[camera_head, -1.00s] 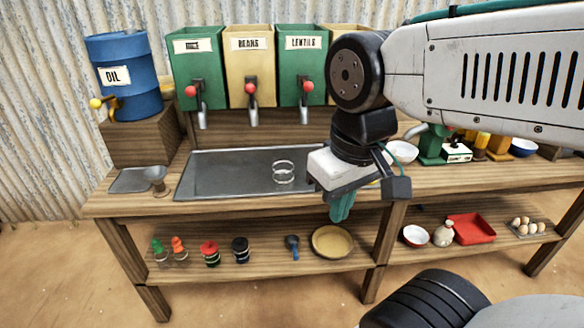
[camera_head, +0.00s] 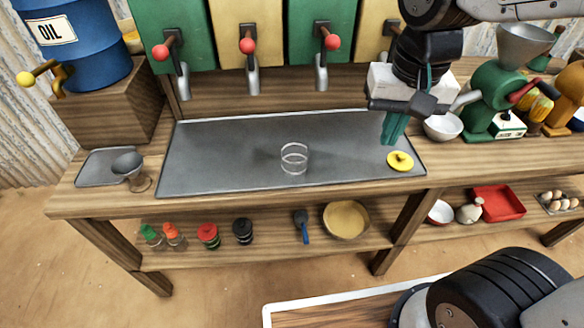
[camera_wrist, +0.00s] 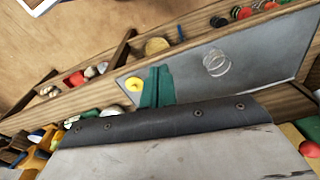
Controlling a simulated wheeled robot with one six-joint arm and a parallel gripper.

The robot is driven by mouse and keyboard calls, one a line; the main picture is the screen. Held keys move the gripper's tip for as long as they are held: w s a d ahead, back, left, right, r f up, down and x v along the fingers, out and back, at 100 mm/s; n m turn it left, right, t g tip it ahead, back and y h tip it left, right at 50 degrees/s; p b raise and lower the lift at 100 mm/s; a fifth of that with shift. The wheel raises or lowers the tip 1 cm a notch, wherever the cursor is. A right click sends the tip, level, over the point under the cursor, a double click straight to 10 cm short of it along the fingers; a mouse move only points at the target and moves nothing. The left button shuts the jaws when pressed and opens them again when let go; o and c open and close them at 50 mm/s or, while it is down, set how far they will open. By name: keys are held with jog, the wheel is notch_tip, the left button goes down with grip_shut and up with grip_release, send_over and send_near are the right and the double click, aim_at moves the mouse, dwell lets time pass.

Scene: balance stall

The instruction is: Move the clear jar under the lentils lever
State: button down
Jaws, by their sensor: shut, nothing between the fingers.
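The clear jar (camera_head: 294,158) stands upright and looks empty on the grey metal tray, forward of the dispenser spouts. It also shows in the wrist view (camera_wrist: 216,63). The lentils lever (camera_head: 332,43) has a red knob and sits on the second green bin (camera_head: 300,30), above a metal spout (camera_head: 321,75). The jar is in front of this spout and slightly left of it. My gripper (camera_head: 391,140), with teal fingers, is shut and empty over the tray's right end, apart from the jar. Its fingers also show in the wrist view (camera_wrist: 157,85).
The metal tray (camera_head: 220,150) is mostly clear. A yellow lid (camera_head: 400,161) lies at its right end near my fingers. A white bowl (camera_head: 443,127) and a green grinder (camera_head: 490,100) stand to the right. A small funnel (camera_head: 128,165) and the blue oil drum (camera_head: 75,45) are at left.

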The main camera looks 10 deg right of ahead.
aim_at(304, 145)
jog(key=w+a+f+m, duration=0.2)
jog(key=w+a+f, duration=0.35)
jog(key=a, duration=0.35)
jog(key=w+a+f+m, duration=0.2)
jog(key=w+a+f, duration=0.2)
jog(key=a+f, duration=0.35)
jog(key=shift+g, duration=0.4)
jog(key=f, duration=0.3)
jog(key=w+f, duration=0.1)
jog(key=f, duration=0.2)
jog(key=w+f, duration=0.1)
jog(key=f, duration=0.2)
jog(key=shift+w+d+f, duration=0.15)
jog(key=shift+d+f, duration=0.1)
jog(key=shift+f, duration=0.05)
jog(key=shift+w+d, duration=0.25)
jog(key=shift+w, duration=0.15)
jog(key=w+d, duration=0.2)
jog(key=w, duration=0.1)
jog(key=w+d, duration=0.2)
jog(key=w, duration=0.1)
jog(key=w+d, duration=0.1)
jog(key=w, duration=0.2)
jog(key=shift+w+d, duration=0.15)
jog(key=shift+d, duration=0.25)
